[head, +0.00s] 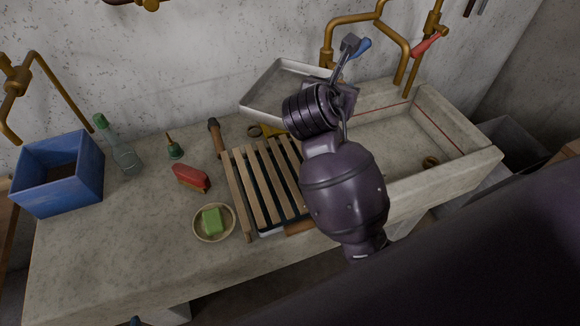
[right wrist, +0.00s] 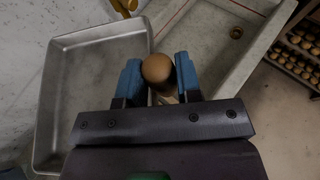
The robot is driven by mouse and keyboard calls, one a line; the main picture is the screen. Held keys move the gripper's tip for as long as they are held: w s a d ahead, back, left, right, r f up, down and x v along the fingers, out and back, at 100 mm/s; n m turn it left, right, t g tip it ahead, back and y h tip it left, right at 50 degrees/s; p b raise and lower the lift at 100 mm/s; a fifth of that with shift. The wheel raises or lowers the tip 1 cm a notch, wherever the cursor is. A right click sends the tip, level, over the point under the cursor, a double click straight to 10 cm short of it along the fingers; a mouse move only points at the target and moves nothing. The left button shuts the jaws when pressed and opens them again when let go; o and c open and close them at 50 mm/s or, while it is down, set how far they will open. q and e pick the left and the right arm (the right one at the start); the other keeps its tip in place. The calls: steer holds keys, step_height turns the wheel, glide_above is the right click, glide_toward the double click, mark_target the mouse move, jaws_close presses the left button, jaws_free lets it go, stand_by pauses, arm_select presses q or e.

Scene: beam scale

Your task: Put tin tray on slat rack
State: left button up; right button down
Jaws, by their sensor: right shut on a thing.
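The tin tray (head: 262,86) is a shallow grey metal tray near the back wall, behind the slat rack. In the right wrist view the tray (right wrist: 95,75) fills the left side. My right gripper (head: 354,50) is at the tray's right edge. Its blue fingers (right wrist: 158,80) are shut on a round brown knob there, apparently the tray's handle. I cannot tell whether the tray touches the counter. The slat rack (head: 254,185), with light wooden slats, lies on the counter, its right part hidden by my right arm. A blue tip at the bottom edge seems to be my left gripper (head: 135,321).
The stone sink (head: 440,125) and brass taps (head: 385,30) are on the right. Left of the rack are a soap dish (head: 198,229) with green soap, a red brush (head: 190,177), a small bell (head: 174,152), a bottle (head: 122,152) and a blue box (head: 60,192). The front left counter is clear.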

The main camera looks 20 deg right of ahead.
steer(key=shift+a+f+b, duration=0.15)
steer(key=shift+f+b, duration=1.25)
steer(key=shift+f, duration=8.55)
arm_select(q)
steer(key=shift+w+f, duration=0.55)
steer(key=shift+f, duration=0.15)
arm_select(e)
steer(key=c, duration=0.8)
jaws_free()
steer(key=shift+s+f, duration=0.1)
steer(key=shift+f, duration=0.05)
